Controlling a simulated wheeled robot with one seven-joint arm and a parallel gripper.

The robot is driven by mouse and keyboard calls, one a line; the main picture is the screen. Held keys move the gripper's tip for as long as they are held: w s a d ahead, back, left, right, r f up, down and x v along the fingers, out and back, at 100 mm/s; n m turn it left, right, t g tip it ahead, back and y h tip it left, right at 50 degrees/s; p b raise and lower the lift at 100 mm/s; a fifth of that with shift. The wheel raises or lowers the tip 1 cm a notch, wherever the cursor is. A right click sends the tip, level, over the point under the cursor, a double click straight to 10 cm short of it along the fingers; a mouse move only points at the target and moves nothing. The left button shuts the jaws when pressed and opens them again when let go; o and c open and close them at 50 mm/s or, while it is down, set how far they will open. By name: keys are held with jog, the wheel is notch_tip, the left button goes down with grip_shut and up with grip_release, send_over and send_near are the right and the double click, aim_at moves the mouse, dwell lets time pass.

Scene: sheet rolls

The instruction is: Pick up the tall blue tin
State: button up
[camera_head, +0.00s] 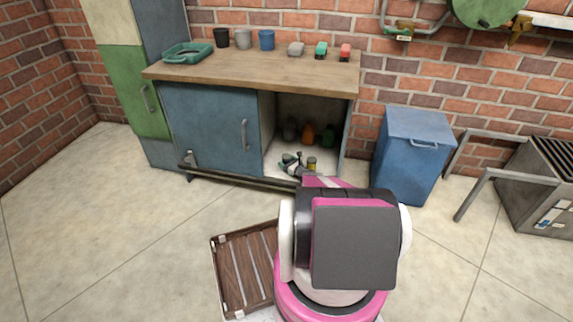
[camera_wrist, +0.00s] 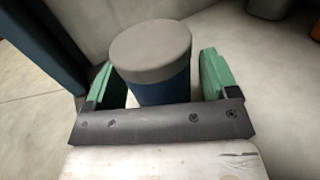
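The tall blue tin (camera_wrist: 160,88) with a grey lid stands between the two green fingers of my gripper (camera_wrist: 163,80) in the wrist view. A narrow gap shows between the tin and the right finger, so the gripper looks open around it. The tin's lower part is hidden behind the gripper's dark crossbar. In the head view my gripper (camera_head: 289,160) reaches low into the open compartment of the blue cabinet (camera_head: 213,128). I cannot make out the blue tin clearly there.
Beside my gripper stands a small yellowish tin (camera_head: 311,163). Several dark, orange and green bottles, including an orange one (camera_head: 308,134), stand deeper in the compartment. A blue bin (camera_head: 408,160) stands to the right. A wooden crate (camera_head: 241,270) lies on the floor beside my base.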

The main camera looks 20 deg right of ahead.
jog(key=c, duration=0.9)
jog(key=shift+r, duration=0.2)
